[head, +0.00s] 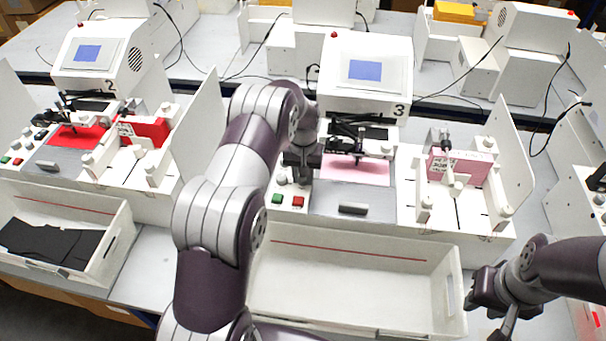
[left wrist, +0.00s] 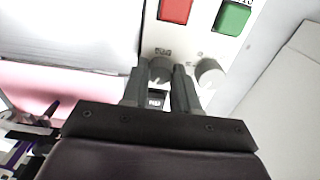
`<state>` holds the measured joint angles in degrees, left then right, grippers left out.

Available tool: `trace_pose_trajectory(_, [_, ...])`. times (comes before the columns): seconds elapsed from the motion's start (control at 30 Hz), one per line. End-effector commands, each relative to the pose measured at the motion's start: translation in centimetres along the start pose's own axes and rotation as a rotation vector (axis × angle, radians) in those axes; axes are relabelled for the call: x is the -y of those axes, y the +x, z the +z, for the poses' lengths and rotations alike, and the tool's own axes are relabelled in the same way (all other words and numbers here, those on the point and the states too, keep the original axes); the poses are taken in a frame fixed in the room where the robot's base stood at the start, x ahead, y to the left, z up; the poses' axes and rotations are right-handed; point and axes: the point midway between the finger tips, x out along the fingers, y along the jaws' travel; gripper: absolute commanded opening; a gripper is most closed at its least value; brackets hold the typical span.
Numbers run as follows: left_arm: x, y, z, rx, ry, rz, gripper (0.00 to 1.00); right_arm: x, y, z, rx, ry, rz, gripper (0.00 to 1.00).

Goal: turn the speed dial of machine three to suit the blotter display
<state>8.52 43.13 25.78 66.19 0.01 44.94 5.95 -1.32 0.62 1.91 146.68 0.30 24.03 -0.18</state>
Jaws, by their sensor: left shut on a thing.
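Machine three (head: 365,100) stands in the middle of the head view, marked "3", with a blue display (head: 365,70) whose text is too small to read. A pink sheet (head: 350,172) lies under its pen carriage. My left gripper (head: 300,168) reaches down over its control panel and mostly hides the dials. In the left wrist view, the left gripper (left wrist: 162,76) is shut on a round grey dial (left wrist: 160,66) above a small readout (left wrist: 155,99). A second grey knob (left wrist: 208,72) is beside the fingers. My right gripper (head: 488,293) is at the lower right, away from the machine; its jaws are unclear.
Red (head: 298,202) and green (head: 277,198) buttons sit close to my left gripper. An open white tray (head: 350,250) is in front. A holder with a pink stack (head: 462,168) is at the right. Machine two (head: 105,65) stands at the left.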

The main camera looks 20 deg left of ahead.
Motion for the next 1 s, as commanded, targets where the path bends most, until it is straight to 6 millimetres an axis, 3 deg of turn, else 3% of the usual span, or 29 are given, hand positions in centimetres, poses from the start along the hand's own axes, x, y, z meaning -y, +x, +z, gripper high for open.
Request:
trace_pose_trajectory(0.1, [0.0, -0.2, -0.2, -0.005, 0.0, 0.0, 0.0, 0.0, 0.0, 0.0, 0.0, 0.0, 0.0, 0.34])
trace_pose_trajectory(0.13, [0.0, -0.2, -0.2, -0.005, -0.001, 0.0, 0.35, 0.0, 0.0, 0.0, 0.0, 0.0, 0.0, 0.34])
trace_pose_trajectory(0.2, [0.0, -0.2, -0.1, -0.005, -0.001, 0.0, 0.55, 0.0, 0.0, 0.0, 0.0, 0.0, 0.0, 0.34])
trace_pose_trajectory(0.57, [0.0, -0.8, -0.1, -0.004, -0.001, 0.0, 0.55, 0.0, 0.4, 0.1, 0.0, 0.0, 0.0, 0.34])
trace_pose_trajectory(0.77, [0.0, -5.6, -0.1, -0.008, -0.001, 0.001, 0.55, 0.0, 1.9, 0.2, 0.001, 0.0, 0.0, 0.34])
trace_pose_trajectory(0.83, [0.0, -8.0, -0.1, -0.006, -0.001, 0.001, 0.55, 0.0, 1.3, 0.2, 0.0, 0.0, 0.0, 0.34])
trace_pose_trajectory(0.9, [0.0, -10.6, -0.1, -0.003, -0.001, 0.0, 0.55, 0.0, -1.0, -0.1, 0.0, 0.0, 0.0, 0.34])
trace_pose_trajectory(1.0, [0.0, -12.2, 0.0, -0.002, -0.001, 0.0, 0.55, 0.0, -2.3, -0.3, -0.001, 0.0, 0.0, 0.34])
